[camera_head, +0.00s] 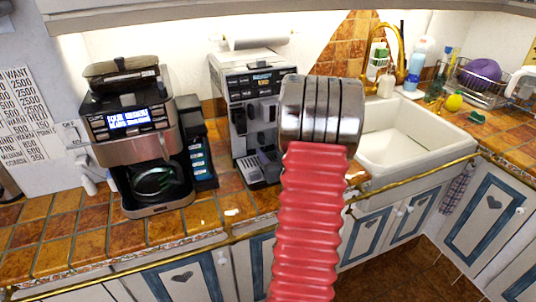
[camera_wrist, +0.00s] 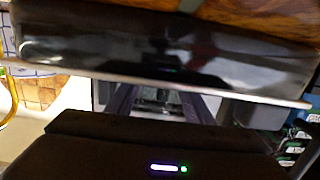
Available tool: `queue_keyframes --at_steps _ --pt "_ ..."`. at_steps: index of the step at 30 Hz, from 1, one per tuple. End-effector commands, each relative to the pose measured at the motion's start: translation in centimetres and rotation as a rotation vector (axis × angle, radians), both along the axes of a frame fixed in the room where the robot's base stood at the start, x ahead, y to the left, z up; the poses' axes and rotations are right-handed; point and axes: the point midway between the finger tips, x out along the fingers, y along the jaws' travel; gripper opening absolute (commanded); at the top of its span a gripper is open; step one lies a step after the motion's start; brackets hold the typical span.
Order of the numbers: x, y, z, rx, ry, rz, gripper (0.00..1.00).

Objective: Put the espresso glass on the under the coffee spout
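The grey and black espresso machine (camera_head: 237,97) stands on the tiled counter, in the middle of the head view. Its dark spout (camera_head: 262,138) hangs above a drip tray (camera_head: 262,172). My red ribbed arm, with a metal end, covers the space just right of the machine. My fingertips are hidden behind it in the head view. The wrist view is filled by a glossy dark band above and a dark body with small lights below. I cannot tell clearly which parts there are my gripper. I cannot make out the espresso glass in either view.
A drip coffee maker (camera_head: 126,138) with a glass carafe (camera_head: 153,181) stands at the left. A dark rack (camera_head: 197,150) stands between the machines. A white sink (camera_head: 395,135) with a gold tap lies right of my arm. A gold rail runs along the counter front.

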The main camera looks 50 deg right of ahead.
Motion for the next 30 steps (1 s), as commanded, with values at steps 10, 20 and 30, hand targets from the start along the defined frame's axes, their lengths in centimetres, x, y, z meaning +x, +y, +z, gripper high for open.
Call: queue_keyframes --at_steps 10,20,30 --pt "-0.6 0.1 -2.0 0.023 0.027 -0.007 0.60" --pt "-0.6 0.1 -0.8 0.023 0.026 -0.007 0.60" --pt "-5.2 2.9 0.6 0.019 0.019 -0.008 0.60"
